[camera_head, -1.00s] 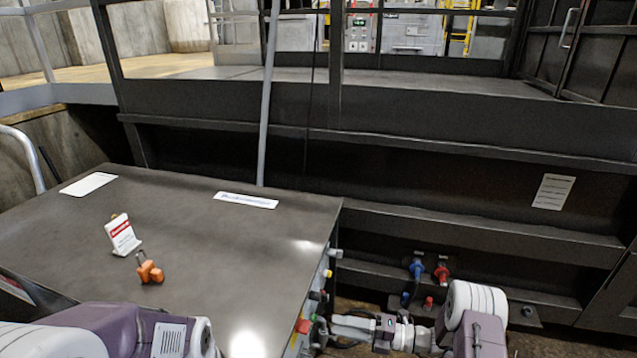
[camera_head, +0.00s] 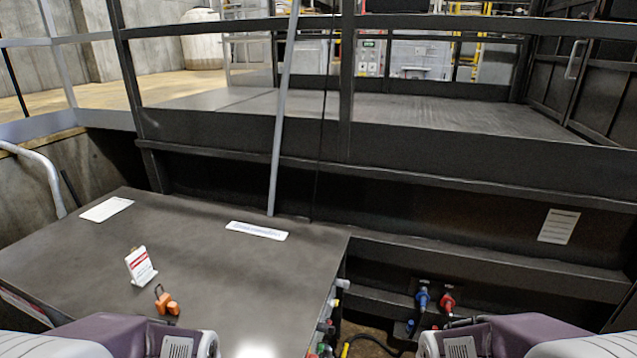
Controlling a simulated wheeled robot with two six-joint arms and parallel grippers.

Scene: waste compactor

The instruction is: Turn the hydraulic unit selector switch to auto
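The grey hydraulic unit cabinet (camera_head: 215,262) fills the lower left. Its right side face is seen nearly edge-on, with a row of small controls: a pale knob (camera_head: 342,284), dark and red ones (camera_head: 326,327), and a green one (camera_head: 322,348) near the bottom. I cannot tell which control is the selector switch or how it is set. My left arm shows at the bottom left and my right arm at the bottom right. Both grippers are outside the picture.
An orange padlock (camera_head: 167,304) and a red-and-white tag (camera_head: 140,266) are on the cabinet top. Blue (camera_head: 423,298) and red (camera_head: 448,301) connectors sit on the dark compactor frame. A yellow cable (camera_head: 365,338) lies between cabinet and frame. A railed platform (camera_head: 400,108) is behind.

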